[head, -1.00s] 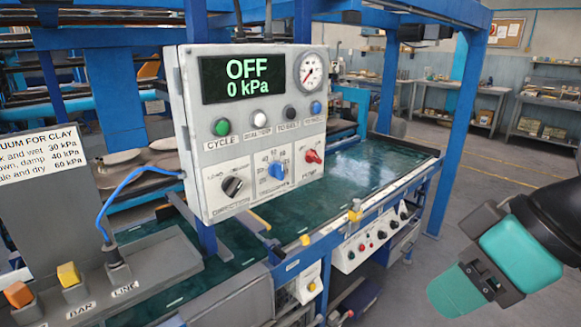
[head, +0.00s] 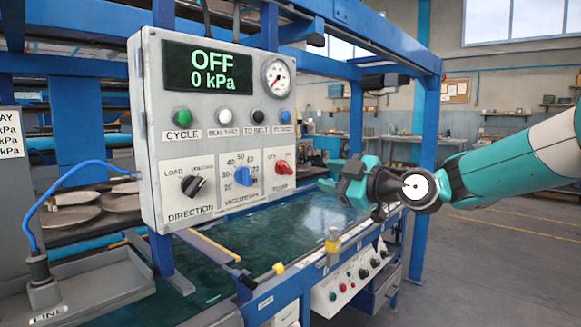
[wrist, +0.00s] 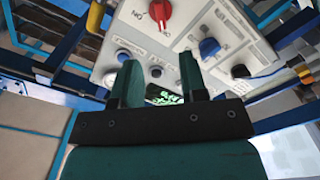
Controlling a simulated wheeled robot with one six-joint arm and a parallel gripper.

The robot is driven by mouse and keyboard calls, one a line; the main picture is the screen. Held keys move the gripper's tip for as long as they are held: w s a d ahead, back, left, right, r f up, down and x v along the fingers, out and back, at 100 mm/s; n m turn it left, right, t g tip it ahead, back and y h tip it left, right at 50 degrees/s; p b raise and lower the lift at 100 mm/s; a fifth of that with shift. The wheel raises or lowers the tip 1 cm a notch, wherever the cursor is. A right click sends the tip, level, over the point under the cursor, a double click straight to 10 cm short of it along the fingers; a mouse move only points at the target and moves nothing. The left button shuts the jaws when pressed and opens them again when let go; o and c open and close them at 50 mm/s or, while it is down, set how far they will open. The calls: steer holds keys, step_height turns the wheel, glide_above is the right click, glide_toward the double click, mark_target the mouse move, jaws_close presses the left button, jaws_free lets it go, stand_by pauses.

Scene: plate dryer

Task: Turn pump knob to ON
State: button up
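The red pump knob (head: 283,167) is at the lower right of the grey control panel (head: 152,120). The panel's display (head: 207,69) reads OFF and 0 kPa. The red knob also shows at the top of the wrist view (wrist: 157,17), where the panel appears upside down and ON is legible beside the knob. My gripper (head: 348,185) is to the right of the panel, apart from the knob. In the wrist view its two fingers (wrist: 161,72) are spread with nothing held between them. Which way the knob points is too small to tell.
A blue vacuum knob (head: 243,176) and a black direction knob (head: 193,186) sit left of the red knob. Several push buttons line the row above, under a pressure gauge (head: 276,78). A green belt (head: 250,237) runs below. Floor at the right is open.

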mark_target(289, 169)
steer(key=p+x, duration=0.3)
steer(key=x, duration=0.9)
steer(key=shift+p, duration=0.3)
steer(key=shift+c, duration=0.4)
jaws_close()
